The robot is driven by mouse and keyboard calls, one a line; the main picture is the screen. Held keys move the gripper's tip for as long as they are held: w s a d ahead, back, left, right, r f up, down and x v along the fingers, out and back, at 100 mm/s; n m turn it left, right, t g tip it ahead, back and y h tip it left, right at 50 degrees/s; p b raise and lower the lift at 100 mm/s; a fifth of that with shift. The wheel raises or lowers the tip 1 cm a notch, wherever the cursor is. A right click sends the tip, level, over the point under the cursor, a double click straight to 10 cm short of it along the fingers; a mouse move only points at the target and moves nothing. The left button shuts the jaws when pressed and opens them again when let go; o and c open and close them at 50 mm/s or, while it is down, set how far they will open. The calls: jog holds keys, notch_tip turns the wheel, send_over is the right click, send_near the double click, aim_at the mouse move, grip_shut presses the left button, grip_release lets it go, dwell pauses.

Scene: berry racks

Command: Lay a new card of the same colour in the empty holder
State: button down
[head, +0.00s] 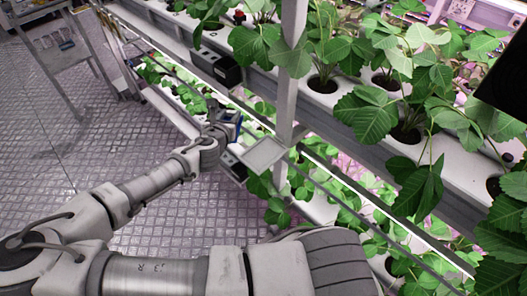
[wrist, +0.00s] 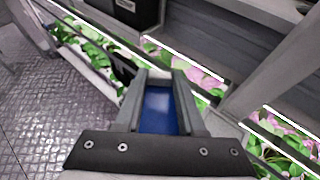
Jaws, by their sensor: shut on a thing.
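My gripper (wrist: 160,80) is shut on a blue card (wrist: 158,110), which lies flat between the two grey fingers in the wrist view. In the head view my gripper (head: 229,134) is beside the rack, and a small part of the blue card shows at it. A pale, square, shallow tray (head: 265,153) sits by the upright post, just right of my gripper. It looks bare and may be the empty holder. I cannot make out any other coloured card.
The rack's white gutter (head: 345,100) carries several strawberry plants. An upright post (head: 290,75) stands close to my gripper. A black box (head: 216,68) is mounted on the rack, and also shows in the wrist view (wrist: 137,12). A metal cart (head: 58,45) stands at upper left; the floor between is clear.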

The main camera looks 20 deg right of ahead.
jog(key=s+a+r+m+g+h, duration=0.25)
jog(key=s+m+g+h, duration=0.35)
jog(key=s, duration=0.4)
jog(key=shift+m+g+y, duration=0.3)
jog(key=shift+m, duration=0.4)
jog(key=x, duration=0.4)
jog(key=s+f+x, duration=0.1)
jog(key=x, duration=0.3)
jog(key=s+x, duration=0.1)
jog(key=x, duration=0.4)
jog(key=shift+s+d+f, duration=0.1)
jog(key=shift+d+f, duration=0.05)
jog(key=shift+f, duration=0.1)
jog(key=shift+f+b, duration=0.3)
jog(key=shift+f, duration=1.75)
jog(key=c, duration=0.5)
grip_release()
